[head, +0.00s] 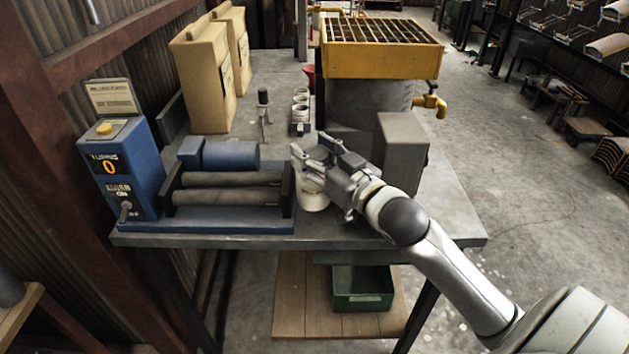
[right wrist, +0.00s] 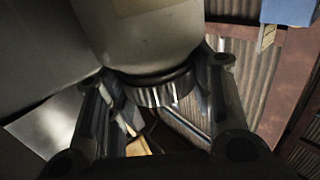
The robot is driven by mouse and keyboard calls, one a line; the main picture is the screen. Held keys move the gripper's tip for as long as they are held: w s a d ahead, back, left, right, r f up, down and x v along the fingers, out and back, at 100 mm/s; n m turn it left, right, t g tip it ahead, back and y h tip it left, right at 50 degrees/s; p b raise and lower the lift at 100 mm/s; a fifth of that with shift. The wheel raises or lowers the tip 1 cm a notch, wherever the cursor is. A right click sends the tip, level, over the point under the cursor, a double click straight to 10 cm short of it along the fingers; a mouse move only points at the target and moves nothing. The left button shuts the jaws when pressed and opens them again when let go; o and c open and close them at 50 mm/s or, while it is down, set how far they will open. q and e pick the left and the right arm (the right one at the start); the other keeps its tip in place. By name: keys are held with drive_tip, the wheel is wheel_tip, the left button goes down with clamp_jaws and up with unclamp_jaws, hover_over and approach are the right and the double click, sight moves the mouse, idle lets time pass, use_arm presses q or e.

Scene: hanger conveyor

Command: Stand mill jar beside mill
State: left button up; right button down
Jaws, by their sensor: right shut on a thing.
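The mill jar (head: 314,198) is a pale, off-white jar just right of the roller mill (head: 228,190), near the table's front edge. My right gripper (head: 316,157) is shut on its upper part and hides much of it from above. I cannot tell whether its base touches the table. In the right wrist view the jar's pale body (right wrist: 150,35) and dark ribbed end (right wrist: 165,93) show between the fingers (right wrist: 160,100). The mill has two dark rollers, a blue motor and a blue control box (head: 122,170) showing 0. My left gripper is not in view.
A grey box (head: 403,150) and a drum with a yellow grated top (head: 382,50) stand right of and behind my gripper. Bare table (head: 350,228) lies at the front right.

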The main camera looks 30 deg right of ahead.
wheel_tip(320, 180, down, 2)
drive_tip(key=shift+f, duration=0.1)
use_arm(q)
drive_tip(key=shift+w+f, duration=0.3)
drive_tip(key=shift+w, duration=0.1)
use_arm(e)
drive_tip(key=shift+f, duration=1.65)
use_arm(q)
drive_tip(key=shift+b, duration=0.3)
use_arm(e)
drive_tip(key=shift+f, duration=0.15)
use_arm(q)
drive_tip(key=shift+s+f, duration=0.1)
use_arm(e)
drive_tip(key=c, duration=0.7)
unclamp_jaws()
drive_tip(key=shift+f, duration=0.1)
drive_tip(key=shift+s, duration=0.15)
use_arm(q)
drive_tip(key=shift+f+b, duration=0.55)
drive_tip(key=shift+b, duration=0.05)
use_arm(e)
drive_tip(key=shift+s+d, duration=0.2)
drive_tip(key=shift+s, duration=1.75)
drive_tip(key=shift+s+d, duration=0.25)
drive_tip(key=shift+s, duration=1.75)
drive_tip(key=shift+s+d, duration=0.2)
drive_tip(key=shift+s, duration=1.75)
